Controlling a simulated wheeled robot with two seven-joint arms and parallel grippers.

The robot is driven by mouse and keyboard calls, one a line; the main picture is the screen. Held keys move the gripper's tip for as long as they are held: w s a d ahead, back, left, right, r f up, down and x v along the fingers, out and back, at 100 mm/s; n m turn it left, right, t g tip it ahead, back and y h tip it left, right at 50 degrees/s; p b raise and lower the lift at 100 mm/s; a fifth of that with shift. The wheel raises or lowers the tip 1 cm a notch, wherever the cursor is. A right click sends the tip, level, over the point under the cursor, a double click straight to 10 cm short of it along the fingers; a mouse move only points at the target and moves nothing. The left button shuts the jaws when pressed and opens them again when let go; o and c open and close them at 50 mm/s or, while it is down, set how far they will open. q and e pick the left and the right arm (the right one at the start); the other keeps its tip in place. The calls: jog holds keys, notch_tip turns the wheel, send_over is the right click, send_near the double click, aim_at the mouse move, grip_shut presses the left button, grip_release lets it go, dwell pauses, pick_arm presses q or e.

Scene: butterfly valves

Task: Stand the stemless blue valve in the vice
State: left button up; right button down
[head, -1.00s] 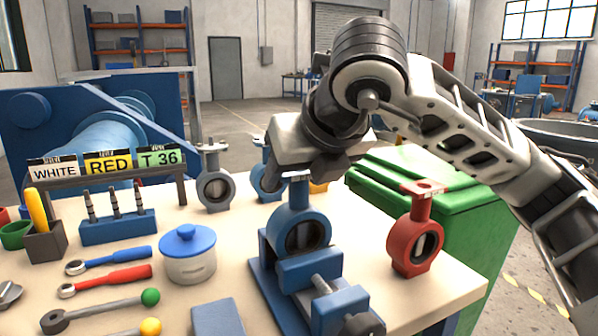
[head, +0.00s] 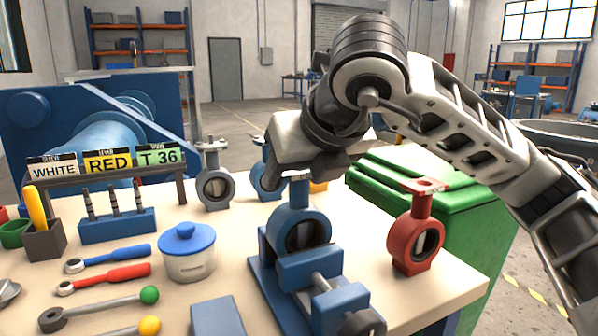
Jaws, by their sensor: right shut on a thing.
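A blue valve (head: 301,222) stands upright at the blue vice (head: 308,270), its round body at the vice's jaws and its neck pointing up. My right gripper (head: 299,176) is above it, shut on the top of its neck; the fingertips are mostly hidden behind the gripper body. Whether the vice jaws touch the valve cannot be told. A second blue valve (head: 266,180) stands behind, partly covered by my right arm. My left gripper is not in view.
A red valve (head: 415,235) stands right of the vice and a grey valve (head: 214,180) behind left. A white pot (head: 188,260) with a blue lid, wrenches and a rack of stems (head: 117,225) fill the left. A green bin (head: 440,200) stands beyond the table's right edge.

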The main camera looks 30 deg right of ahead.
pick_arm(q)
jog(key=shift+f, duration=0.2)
pick_arm(e)
jog(key=shift+c, duration=2.2)
grip_release()
jog(key=shift+o, duration=0.3)
jog(key=shift+f, duration=0.1)
pick_arm(q)
jog(key=p, duration=0.2)
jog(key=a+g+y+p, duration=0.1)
jog(key=p, duration=0.1)
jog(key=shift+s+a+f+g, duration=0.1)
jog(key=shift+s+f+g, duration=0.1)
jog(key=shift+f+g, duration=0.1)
pick_arm(e)
jog(key=v, duration=1.6)
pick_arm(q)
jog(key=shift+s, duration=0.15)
pick_arm(e)
jog(key=shift+a, duration=0.1)
